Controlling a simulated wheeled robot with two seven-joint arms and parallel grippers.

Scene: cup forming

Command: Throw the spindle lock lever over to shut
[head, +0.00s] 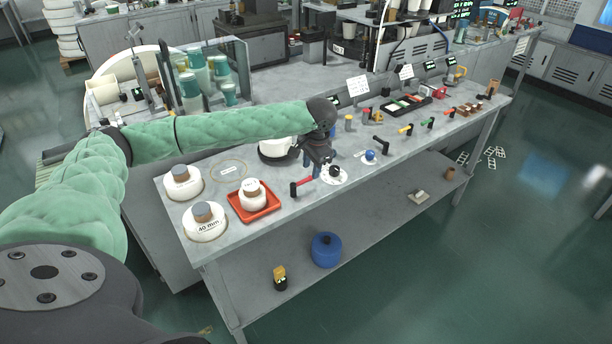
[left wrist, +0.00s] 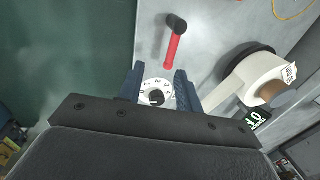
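A lever with a red handle (head: 305,185) and a black end stands near the bench's front edge in the head view. It also shows in the left wrist view as a red bar (left wrist: 173,50) with a black knob-like end, just beyond my fingers. My left gripper (head: 313,168) is above the bench, close to the lever and next to a white numbered dial (head: 327,180) with a black knob. In the left wrist view its blue fingers (left wrist: 158,88) are spread, with the dial (left wrist: 158,95) showing between them and nothing held. My right gripper is not in view.
A white roll (left wrist: 255,80) on a black base stands right of the lever in the wrist view. A red tray (head: 262,214) with a spool stands left of the lever. A blue knob (head: 370,155) and a black lever (head: 381,145) are farther right. A lower shelf holds a blue canister (head: 326,251).

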